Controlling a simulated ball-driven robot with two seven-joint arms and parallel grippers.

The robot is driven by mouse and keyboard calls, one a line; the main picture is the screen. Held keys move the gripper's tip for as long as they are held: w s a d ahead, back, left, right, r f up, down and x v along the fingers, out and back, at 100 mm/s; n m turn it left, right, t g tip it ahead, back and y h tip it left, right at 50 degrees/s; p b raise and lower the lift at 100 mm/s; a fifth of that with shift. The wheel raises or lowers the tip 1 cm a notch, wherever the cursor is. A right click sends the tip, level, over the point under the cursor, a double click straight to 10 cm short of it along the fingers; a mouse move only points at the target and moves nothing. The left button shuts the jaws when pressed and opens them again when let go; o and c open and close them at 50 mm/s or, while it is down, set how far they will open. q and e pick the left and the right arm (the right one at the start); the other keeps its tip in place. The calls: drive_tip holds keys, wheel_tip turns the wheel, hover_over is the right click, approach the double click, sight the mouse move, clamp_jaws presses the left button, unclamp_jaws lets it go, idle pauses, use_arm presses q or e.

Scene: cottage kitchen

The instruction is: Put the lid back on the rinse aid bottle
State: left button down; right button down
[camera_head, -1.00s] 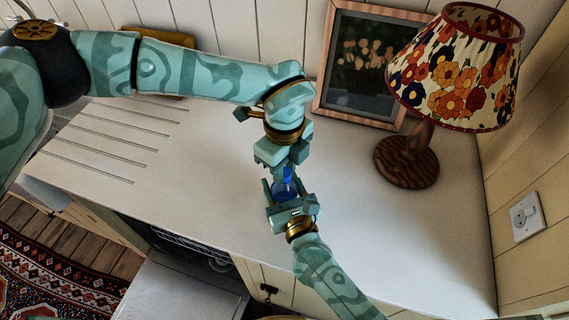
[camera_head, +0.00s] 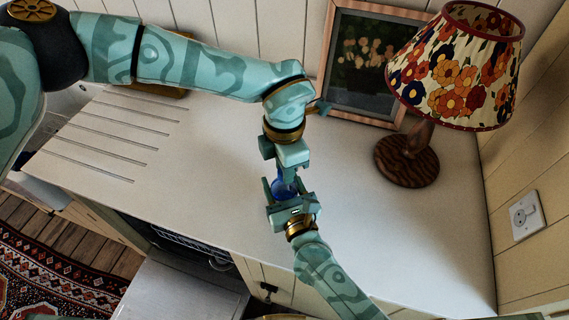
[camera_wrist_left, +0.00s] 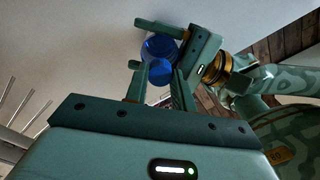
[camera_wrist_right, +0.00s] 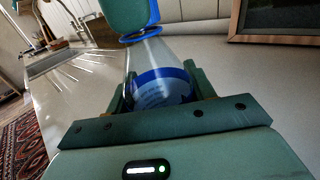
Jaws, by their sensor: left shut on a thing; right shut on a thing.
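The rinse aid bottle (camera_wrist_right: 160,85) is clear with a blue label band. It stands between the fingers of my right gripper (camera_head: 287,192), which is shut on it above the counter. It also shows as a blue round shape in the left wrist view (camera_wrist_left: 160,48). My left gripper (camera_head: 289,170) is directly above the bottle, shut on the lid. Blue of the lid (camera_wrist_right: 148,33) shows at the bottle's top in the right wrist view, under the left gripper. The fingers hide most of the lid, and I cannot tell whether it is seated.
A floral lamp (camera_head: 408,160) and a framed picture (camera_head: 362,65) stand at the back right of the white counter (camera_head: 400,235). A dishwasher (camera_head: 190,290) is open below the front edge. Draining grooves lie left. The counter around the grippers is clear.

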use_arm(q)
drive_tip(key=m, duration=0.6)
drive_tip(key=shift+m, duration=0.3)
drive_tip(key=m, duration=0.4)
drive_tip(key=c, duration=1.2)
unclamp_jaws()
drive_tip(key=shift+o, duration=0.2)
drive_tip(key=shift+r, duration=2.25)
drive_tip(key=shift+c, duration=0.5)
